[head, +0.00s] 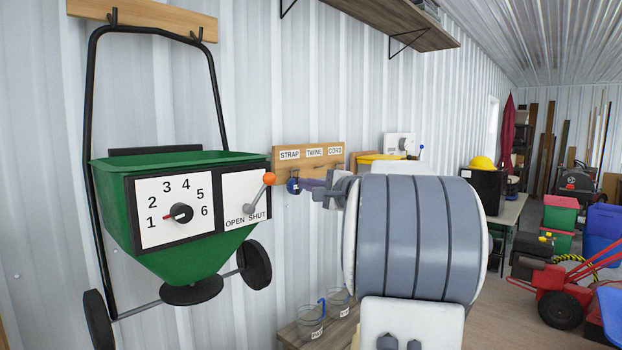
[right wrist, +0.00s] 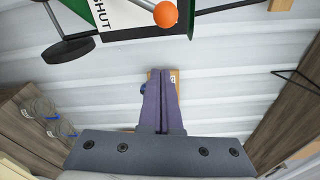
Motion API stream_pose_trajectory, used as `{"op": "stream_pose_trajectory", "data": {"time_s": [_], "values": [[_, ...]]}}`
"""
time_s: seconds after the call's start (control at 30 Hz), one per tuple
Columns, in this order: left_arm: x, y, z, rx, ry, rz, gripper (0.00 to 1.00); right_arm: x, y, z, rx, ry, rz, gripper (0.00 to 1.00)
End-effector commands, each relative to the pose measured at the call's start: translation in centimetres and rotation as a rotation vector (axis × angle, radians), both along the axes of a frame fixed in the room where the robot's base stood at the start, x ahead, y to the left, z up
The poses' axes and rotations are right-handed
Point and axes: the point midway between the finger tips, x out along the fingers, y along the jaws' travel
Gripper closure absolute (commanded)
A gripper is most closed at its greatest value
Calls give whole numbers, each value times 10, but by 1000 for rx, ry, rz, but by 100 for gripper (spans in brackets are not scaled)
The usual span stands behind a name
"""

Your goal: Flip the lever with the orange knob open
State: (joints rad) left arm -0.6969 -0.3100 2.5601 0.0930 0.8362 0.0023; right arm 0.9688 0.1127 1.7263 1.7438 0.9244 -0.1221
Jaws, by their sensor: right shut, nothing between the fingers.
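A green spreader hopper (head: 185,245) hangs on the wall by its black handle. Its white plate (head: 240,196) reads OPEN on the left and SHUT on the right. The grey lever with the orange knob (head: 269,178) on this plate leans up and to the right, toward the SHUT side. The knob also shows at the top of the right wrist view (right wrist: 166,14). My right gripper (head: 302,184) is shut and empty, to the right of the knob and apart from it. Its purple fingers (right wrist: 160,85) lie together in the right wrist view. My left gripper is not in view.
A wooden board (head: 308,157) labelled STRAP, TWINE, CORD is on the wall behind my right fingers. Glass jars (head: 311,322) stand on a low wooden shelf below. A dial plate (head: 174,211) is left of the lever plate. A table (head: 508,212) stands farther right.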

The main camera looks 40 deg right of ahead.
Motion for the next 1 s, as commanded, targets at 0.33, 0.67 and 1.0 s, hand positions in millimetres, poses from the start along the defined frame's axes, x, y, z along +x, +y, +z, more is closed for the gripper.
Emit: {"op": "stream_pose_trajectory", "data": {"time_s": [0.33, 0.67, 1.0], "values": [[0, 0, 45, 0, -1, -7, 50, 53, 11, 6, 1, 2, 2, 100], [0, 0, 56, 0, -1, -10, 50, 46, 34, 7, 0, 1, -1, 100], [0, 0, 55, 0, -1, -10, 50, 45, 35, 6, -2, 0, -1, 100]]}}
